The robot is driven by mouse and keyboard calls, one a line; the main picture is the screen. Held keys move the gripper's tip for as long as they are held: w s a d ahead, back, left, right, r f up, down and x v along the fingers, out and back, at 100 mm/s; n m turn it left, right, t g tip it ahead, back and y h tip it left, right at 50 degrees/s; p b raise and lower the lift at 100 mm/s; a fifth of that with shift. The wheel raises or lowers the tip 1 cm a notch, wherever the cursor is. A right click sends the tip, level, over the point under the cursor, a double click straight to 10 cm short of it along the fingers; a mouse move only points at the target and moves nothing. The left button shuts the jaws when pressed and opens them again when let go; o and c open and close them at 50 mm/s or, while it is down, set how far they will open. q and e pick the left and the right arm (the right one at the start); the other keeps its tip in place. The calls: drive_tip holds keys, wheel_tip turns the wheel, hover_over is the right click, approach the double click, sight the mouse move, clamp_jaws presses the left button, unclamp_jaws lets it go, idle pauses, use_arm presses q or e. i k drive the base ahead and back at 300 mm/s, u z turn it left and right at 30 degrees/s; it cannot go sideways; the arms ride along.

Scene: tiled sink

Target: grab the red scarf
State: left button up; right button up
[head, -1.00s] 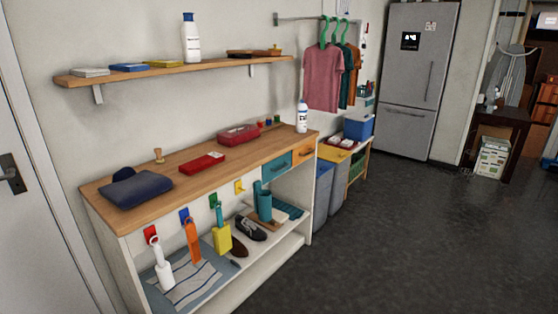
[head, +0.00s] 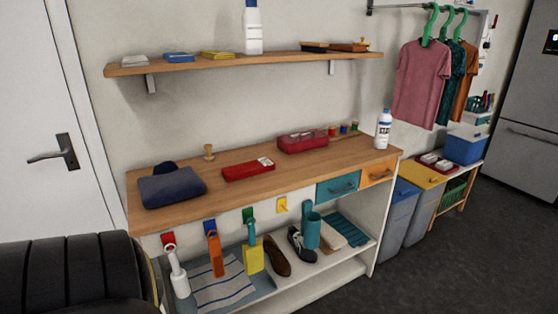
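A flat red folded item with a small white patch at one end, which looks like the red scarf (head: 248,169), lies on the wooden countertop near its middle. A second red item (head: 302,142), thicker and box-like, lies farther back to the right on the same top. A dark blue folded cloth (head: 172,187) lies on the left end. Neither of my grippers shows, and nothing is seen touching the red items.
The countertop (head: 215,210) also holds a wooden stamp (head: 209,152), small spools and a white bottle (head: 383,130). A wall shelf (head: 280,64) hangs above. Brushes and shoes are below the top. Dark floor (head: 445,265) is free at right. A large black ribbed shape covers the lower left.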

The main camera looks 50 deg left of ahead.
sight(245, 170)
drive_tip(key=i, duration=1.9)
drive_tip(key=u, duration=3.2)
